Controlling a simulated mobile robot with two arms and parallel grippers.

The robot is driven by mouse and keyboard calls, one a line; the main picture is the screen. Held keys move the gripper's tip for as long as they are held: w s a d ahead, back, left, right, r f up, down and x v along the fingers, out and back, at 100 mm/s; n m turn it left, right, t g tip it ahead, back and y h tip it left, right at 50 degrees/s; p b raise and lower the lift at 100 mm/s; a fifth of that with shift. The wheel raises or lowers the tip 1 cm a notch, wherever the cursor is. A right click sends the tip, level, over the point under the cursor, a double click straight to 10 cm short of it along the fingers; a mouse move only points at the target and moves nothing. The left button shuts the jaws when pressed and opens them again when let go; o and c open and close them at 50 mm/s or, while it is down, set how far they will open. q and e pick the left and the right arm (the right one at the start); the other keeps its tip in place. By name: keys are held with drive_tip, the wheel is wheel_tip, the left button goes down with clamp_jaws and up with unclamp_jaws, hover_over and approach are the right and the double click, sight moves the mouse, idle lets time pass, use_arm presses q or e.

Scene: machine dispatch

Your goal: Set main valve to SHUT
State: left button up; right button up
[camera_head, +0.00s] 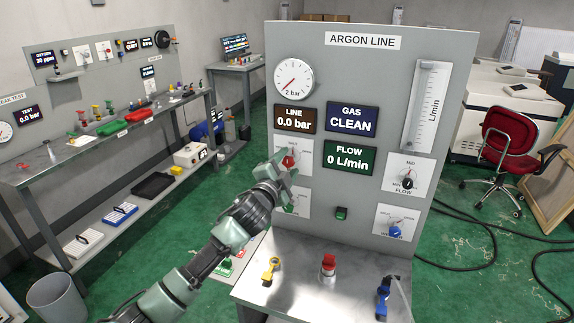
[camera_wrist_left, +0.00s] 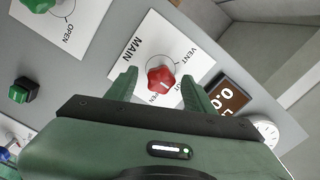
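A pale mark on the knob appears to face the OPEN label. In the head view, the red knob (camera_head: 290,161) is on the ARGON LINE panel (camera_head: 340,70), partly covered by my left gripper (camera_head: 282,172). In the left wrist view, my left gripper (camera_wrist_left: 159,77) is open, with its fingers on either side of the knob and visible gaps. My right gripper is out of view.
The displays read LINE 0.0 bar (camera_head: 294,119), GAS CLEAN (camera_head: 351,118) and FLOW 0 L/min (camera_head: 348,157). A green knob (camera_wrist_left: 40,4) is beside the main valve. A black flow knob (camera_head: 407,183) and blue knob (camera_head: 395,231) are at right.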

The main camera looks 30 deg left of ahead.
use_arm(q)
drive_tip(key=shift+s+d+f, duration=0.1)
drive_tip(key=shift+s, duration=0.2)
drive_tip(key=b+v, duration=0.2)
drive_tip(key=v, duration=0.5)
drive_tip(key=shift+s, duration=0.1)
idle(0.3)
